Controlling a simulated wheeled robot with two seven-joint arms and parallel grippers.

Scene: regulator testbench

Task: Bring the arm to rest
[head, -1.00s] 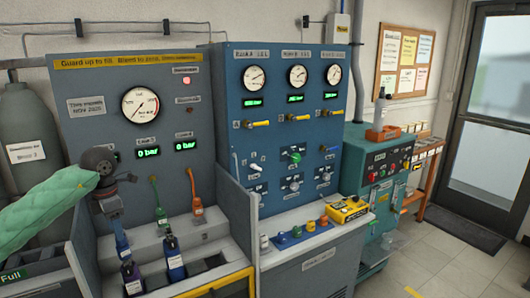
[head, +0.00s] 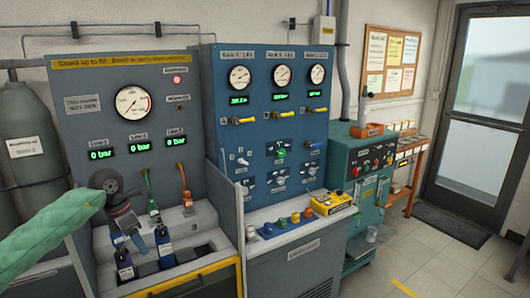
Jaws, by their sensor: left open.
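My left arm, in a green sleeve, comes in from the left. Its left gripper (head: 128,238) points down, open, over the front left of the grey test bench (head: 190,268). A dark-blue labelled piece (head: 124,266) stands just below it in the picture, and a blue labelled piece (head: 163,242) is close to its right. I cannot tell whether the gripper touches either one. No held object shows between the fingers. My right gripper is out of view.
The left panel (head: 82,106) has a gauge (head: 133,102), a red lamp (head: 177,80) and displays reading 0 bar. Green (head: 152,205) and orange (head: 187,200) hosed pieces stand behind. A blue gauge panel (head: 222,150), yellow box (head: 330,203) and green cabinet (head: 350,195) are right.

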